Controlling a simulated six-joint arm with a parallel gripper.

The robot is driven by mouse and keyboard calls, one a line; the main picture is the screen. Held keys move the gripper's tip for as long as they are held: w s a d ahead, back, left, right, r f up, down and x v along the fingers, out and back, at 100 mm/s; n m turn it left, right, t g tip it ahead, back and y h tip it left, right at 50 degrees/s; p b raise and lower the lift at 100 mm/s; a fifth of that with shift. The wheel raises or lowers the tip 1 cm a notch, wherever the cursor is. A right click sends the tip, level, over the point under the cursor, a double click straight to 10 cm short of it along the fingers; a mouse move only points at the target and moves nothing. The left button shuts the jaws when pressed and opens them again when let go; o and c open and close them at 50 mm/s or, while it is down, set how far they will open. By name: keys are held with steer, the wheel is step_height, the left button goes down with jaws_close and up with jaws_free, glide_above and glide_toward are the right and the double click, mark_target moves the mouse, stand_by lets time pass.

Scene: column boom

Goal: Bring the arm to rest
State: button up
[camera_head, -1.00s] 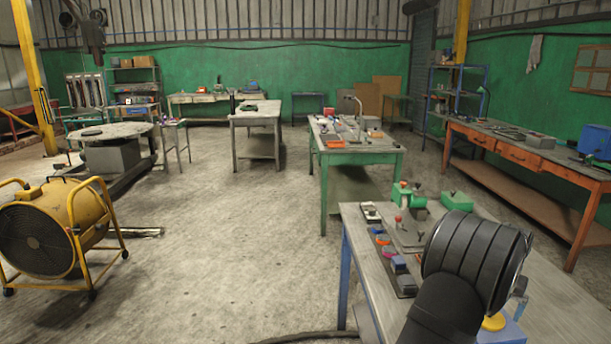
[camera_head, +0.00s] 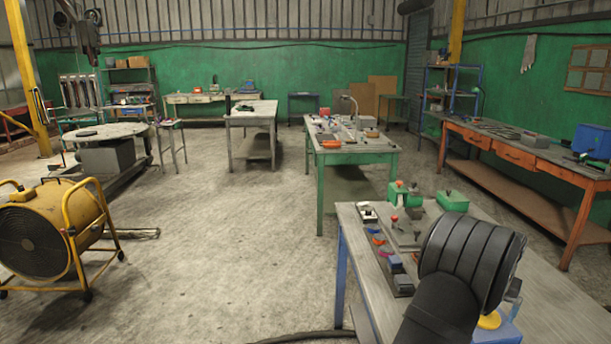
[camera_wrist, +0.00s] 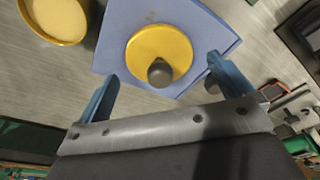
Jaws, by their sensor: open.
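My gripper (camera_wrist: 162,88) shows in the wrist view with its two blue fingers spread apart, open. Between and beyond the fingertips is a yellow disc (camera_wrist: 150,45) with a dark grey knob (camera_wrist: 160,72), lying on a blue block (camera_wrist: 110,45). I cannot tell how far the fingertips are above it. In the head view my dark arm covers most of this spot. Only parts of the blue block (camera_head: 505,332) and the yellow disc (camera_head: 490,320) show beside the arm, on the near workbench (camera_head: 358,245).
A second yellow round piece (camera_wrist: 58,18) lies at the wrist view's upper left. On the near bench stand green blocks (camera_head: 452,201) and several small parts. A green bench (camera_head: 350,158) stands behind, an orange bench (camera_head: 510,153) at right. A yellow fan (camera_head: 45,235) stands left; the middle floor is clear.

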step_height(320, 180, down, 2)
steer(key=shift+f, duration=0.1)
steer(key=r, duration=0.3)
steer(key=s+r, duration=0.1)
steer(key=r, duration=0.1)
steer(key=shift+d+r, duration=0.2)
steer(key=shift+r, duration=0.05)
steer(key=s+d+r, duration=0.2)
steer(key=s+r, duration=0.4)
steer(key=s, duration=0.4)
steer(key=s+f, duration=0.3)
steer(key=s, duration=1)
steer(key=w+f, duration=0.2)
steer(key=w, duration=0.1)
steer(key=w+f, duration=0.2)
steer(key=w, duration=0.2)
steer(key=w+f, duration=0.1)
steer(key=w, duration=0.2)
steer(key=shift+w+a+f, duration=0.15)
steer(key=shift+w+f, duration=0.15)
steer(key=shift+f, duration=0.1)
steer(key=f, duration=0.3)
steer(key=shift+w, duration=0.35)
steer(key=shift+f, duration=0.45)
steer(key=shift+o, duration=0.3)
